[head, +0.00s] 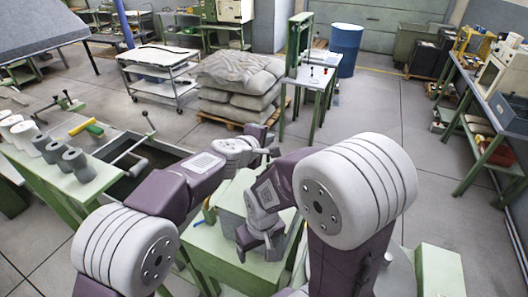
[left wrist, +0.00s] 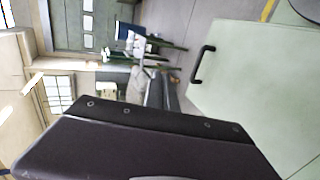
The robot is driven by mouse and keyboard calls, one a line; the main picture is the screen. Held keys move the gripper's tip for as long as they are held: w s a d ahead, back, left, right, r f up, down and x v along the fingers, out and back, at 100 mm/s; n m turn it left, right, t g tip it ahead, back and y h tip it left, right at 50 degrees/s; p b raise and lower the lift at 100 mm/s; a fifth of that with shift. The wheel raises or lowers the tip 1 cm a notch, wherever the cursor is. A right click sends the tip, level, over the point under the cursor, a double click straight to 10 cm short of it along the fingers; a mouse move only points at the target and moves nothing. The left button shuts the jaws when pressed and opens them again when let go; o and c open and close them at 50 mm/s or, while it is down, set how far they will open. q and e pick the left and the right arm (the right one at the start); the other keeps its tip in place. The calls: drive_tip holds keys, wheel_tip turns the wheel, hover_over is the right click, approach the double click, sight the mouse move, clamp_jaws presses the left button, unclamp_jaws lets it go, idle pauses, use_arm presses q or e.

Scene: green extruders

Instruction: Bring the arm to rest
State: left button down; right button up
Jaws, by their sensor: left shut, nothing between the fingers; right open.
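My left arm comes in from the left of the head view and reaches up to the middle. Its gripper (head: 270,152) is at the far end, small and partly hidden by the wrist, shut with nothing in it. My right arm bends down from the right, and its gripper (head: 262,246) is open and empty, low over a pale green surface (head: 232,262). In the left wrist view, a dark part of my own arm fills the lower left. A pale green panel (left wrist: 255,90) with a black handle (left wrist: 201,66) stands at the right.
A green bench (head: 55,172) with grey cylinders stands at the left. A pallet of stacked sacks (head: 238,80), a white cart (head: 158,60) and a green machine table (head: 312,78) stand beyond my arms. A blue barrel (head: 345,48) is behind.

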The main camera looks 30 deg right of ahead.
use_arm(q)
drive_tip(key=shift+v, duration=0.8)
drive_tip(key=w+a+n+t+y+b, duration=0.15)
drive_tip(key=w+a, duration=0.35)
drive_tip(key=a, duration=0.6)
drive_tip(key=w+a+n+t+y+b, duration=0.1)
drive_tip(key=w+a+t+y+b, duration=0.15)
drive_tip(key=w+a, duration=0.65)
drive_tip(key=s+a+f+m+g+y+b, duration=0.1)
drive_tip(key=s+a+f, duration=0.25)
drive_tip(key=a, duration=0.45)
drive_tip(key=s+a+f+g+y+b, duration=0.1)
drive_tip(key=s+a+f, duration=0.25)
drive_tip(key=a, duration=0.35)
drive_tip(key=s+a+f+m+g+y, duration=0.1)
drive_tip(key=s+a+f, duration=0.3)
drive_tip(key=s, duration=0.5)
drive_tip(key=s+a+f+m+g+y, duration=0.2)
drive_tip(key=s+a+f+m+g, duration=0.2)
drive_tip(key=s+f, duration=0.4)
drive_tip(key=s+a+f+m+g+y, duration=0.1)
drive_tip(key=s+a+f+m+g, duration=0.2)
drive_tip(key=s+a+f, duration=0.3)
drive_tip(key=s, duration=0.3)
drive_tip(key=shift+s+f+b, duration=0.3)
drive_tip(key=shift+s+f, duration=0.05)
drive_tip(key=shift+s, duration=0.05)
